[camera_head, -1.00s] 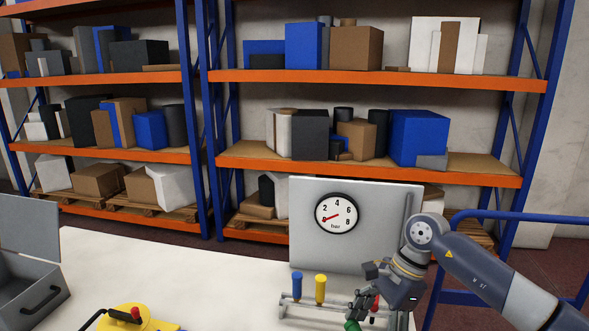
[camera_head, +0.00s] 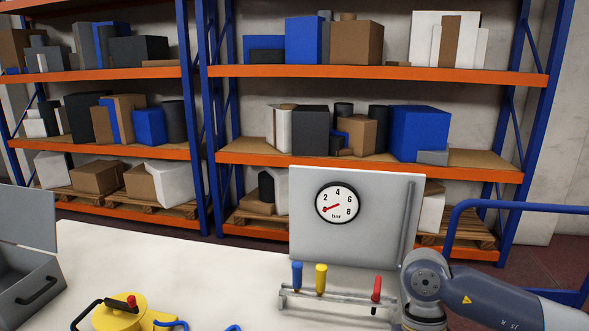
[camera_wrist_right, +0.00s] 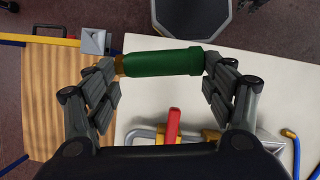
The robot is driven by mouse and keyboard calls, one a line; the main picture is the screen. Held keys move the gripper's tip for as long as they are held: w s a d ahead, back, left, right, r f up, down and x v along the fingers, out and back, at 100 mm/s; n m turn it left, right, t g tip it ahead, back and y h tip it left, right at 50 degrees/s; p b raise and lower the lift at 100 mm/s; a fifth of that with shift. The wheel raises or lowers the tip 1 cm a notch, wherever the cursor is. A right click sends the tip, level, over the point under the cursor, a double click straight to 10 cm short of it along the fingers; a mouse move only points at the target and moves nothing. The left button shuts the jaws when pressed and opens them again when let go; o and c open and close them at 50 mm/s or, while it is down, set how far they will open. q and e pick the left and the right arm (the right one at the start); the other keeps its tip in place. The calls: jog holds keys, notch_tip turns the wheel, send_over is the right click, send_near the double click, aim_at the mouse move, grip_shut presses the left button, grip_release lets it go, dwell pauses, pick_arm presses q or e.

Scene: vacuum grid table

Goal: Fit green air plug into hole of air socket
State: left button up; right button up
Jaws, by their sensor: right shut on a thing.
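The green air plug (camera_wrist_right: 162,63) is a green cylinder with a brown end. It lies sideways across my right gripper (camera_wrist_right: 162,66) in the right wrist view, held between the two fingertips. The brown end is at the left finger. In the head view only my right arm shows, at the lower right; its gripper and the plug are below the frame. My left gripper is in neither current view. I cannot clearly identify the air socket; a grey square block (camera_wrist_right: 93,42) with a hollow face shows at the upper left of the wrist view.
A rail with blue (camera_head: 297,275), yellow (camera_head: 321,279) and red (camera_head: 376,289) handles stands before a grey panel with a pressure gauge (camera_head: 338,202). A yellow device (camera_head: 120,313) and an open grey case (camera_head: 30,290) are at left.

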pick_arm(q)
notch_tip(320, 180, down, 6)
jog(key=b, duration=0.5)
jog(key=shift+f, duration=0.15)
pick_arm(e)
notch_tip(320, 180, down, 6)
pick_arm(q)
jog(key=shift+s, duration=0.15)
pick_arm(e)
jog(key=shift+f, duration=0.1)
